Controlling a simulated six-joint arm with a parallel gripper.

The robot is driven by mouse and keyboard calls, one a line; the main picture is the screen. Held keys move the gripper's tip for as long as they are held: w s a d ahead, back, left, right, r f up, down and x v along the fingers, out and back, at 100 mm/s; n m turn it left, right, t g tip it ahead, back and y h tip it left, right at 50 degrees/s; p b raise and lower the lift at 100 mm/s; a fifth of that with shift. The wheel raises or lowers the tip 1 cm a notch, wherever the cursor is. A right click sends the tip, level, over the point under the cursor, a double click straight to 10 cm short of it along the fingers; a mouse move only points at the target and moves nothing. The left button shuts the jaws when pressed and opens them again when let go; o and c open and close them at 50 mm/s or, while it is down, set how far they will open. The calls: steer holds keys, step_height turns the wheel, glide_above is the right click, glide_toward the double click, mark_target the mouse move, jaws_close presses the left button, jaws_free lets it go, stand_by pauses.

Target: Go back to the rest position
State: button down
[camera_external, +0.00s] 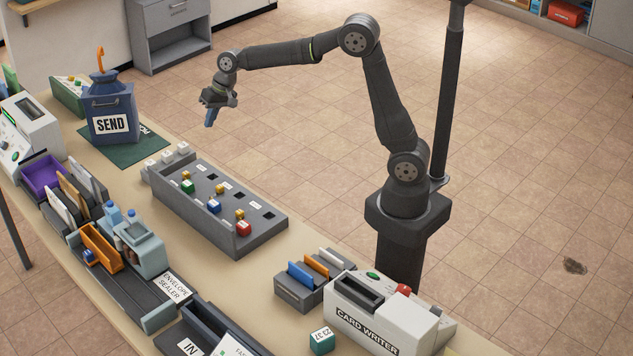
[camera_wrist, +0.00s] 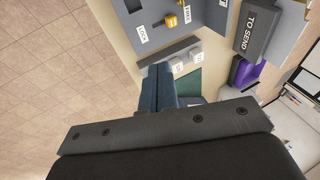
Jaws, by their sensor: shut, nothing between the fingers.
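My gripper (camera_external: 209,117) hangs in the air in the external view, beyond the table's back edge and to the right of the blue SEND box (camera_external: 110,118). Its blue fingers point down and are shut with nothing between them. In the wrist view the shut fingers of my gripper (camera_wrist: 158,84) show in the middle, above the dark bracket. My arm is raised and reaches left from its column, clear of the table.
A grey panel (camera_external: 165,205) with coloured knobs lies on the table (camera_external: 262,255) below my gripper. Small white blocks stand at its left end. An envelope sealer (camera_external: 140,290), a card writer (camera_external: 375,325) and a card holder (camera_external: 290,291) stand nearer. Open floor lies behind the table.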

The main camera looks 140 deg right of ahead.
steer(key=x, duration=0.5)
steer(key=shift+s, duration=0.1)
steer(key=c, duration=1.2)
jaws_free()
steer(key=o, duration=0.4)
steer(key=shift+a+r, duration=0.15)
steer(key=o, duration=0.7)
steer(key=shift+g+y, duration=0.4)
steer(key=shift+y, duration=0.1)
steer(key=w+a+r, duration=0.1)
steer(key=w+a, duration=0.1)
steer(key=a, duration=0.1)
steer(key=shift+w+a+r, duration=0.1)
steer(key=shift+w+r, duration=0.15)
steer(key=shift+r, duration=0.15)
steer(key=shift+o, duration=0.5)
steer(key=w+a+r+g+y, duration=0.1)
steer(key=w+a+r+g, duration=0.1)
steer(key=a, duration=0.5)
step_height(320, 180, up, 3)
steer(key=shift+w+f+g, duration=0.1)
steer(key=shift+w+g, duration=0.05)
steer(key=shift+g, duration=0.35)
step_height(320, 180, down, 10)
steer(key=shift+a, duration=0.15)
